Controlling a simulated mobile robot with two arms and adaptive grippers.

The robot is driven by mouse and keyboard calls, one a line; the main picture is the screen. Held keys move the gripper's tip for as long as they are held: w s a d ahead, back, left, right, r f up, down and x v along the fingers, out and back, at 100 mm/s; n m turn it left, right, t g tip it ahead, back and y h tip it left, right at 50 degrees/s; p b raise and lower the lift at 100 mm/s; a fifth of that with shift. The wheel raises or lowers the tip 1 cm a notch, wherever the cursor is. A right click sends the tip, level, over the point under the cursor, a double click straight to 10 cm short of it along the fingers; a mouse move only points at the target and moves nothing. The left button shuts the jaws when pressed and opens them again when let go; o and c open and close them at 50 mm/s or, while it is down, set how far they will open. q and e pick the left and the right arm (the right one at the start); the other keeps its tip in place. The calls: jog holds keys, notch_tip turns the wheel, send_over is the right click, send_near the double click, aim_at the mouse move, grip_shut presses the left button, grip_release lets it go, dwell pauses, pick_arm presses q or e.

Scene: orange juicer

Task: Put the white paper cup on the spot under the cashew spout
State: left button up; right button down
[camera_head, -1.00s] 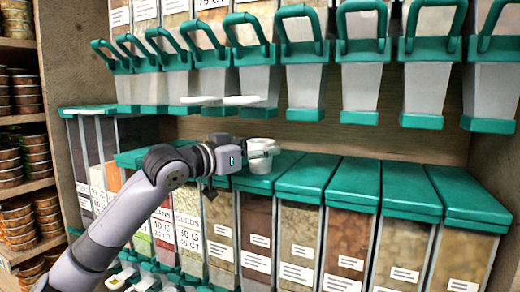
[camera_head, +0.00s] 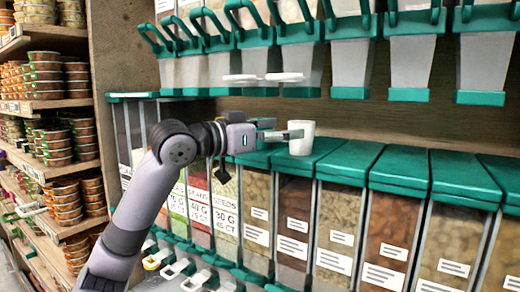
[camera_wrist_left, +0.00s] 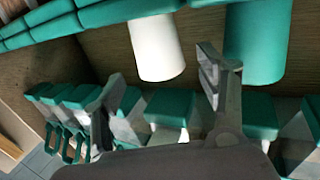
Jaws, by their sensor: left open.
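The white paper cup (camera_head: 301,140) stands upright on a green lid of the lower bin row, in the head view. It also shows in the left wrist view (camera_wrist_left: 155,48), just past the fingertips. My left gripper (camera_head: 281,134) is at the cup's left side in the head view. In the wrist view its fingers (camera_wrist_left: 162,72) are spread apart with nothing held between them. Whether a finger touches the cup cannot be told. No label reading cashew is legible, so the cashew spout cannot be picked out. My right gripper is not in view.
Upper dispensers with green handles (camera_head: 350,55) hang above the cup. Green-lidded bins (camera_head: 403,170) fill the right. Shelves of stacked tubs (camera_head: 45,75) stand at the left. Small spouts (camera_head: 172,268) show low down.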

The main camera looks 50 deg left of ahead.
pick_arm(q)
jog(key=s+b, duration=0.2)
jog(key=s, duration=0.4)
jog(key=shift+a, duration=0.25)
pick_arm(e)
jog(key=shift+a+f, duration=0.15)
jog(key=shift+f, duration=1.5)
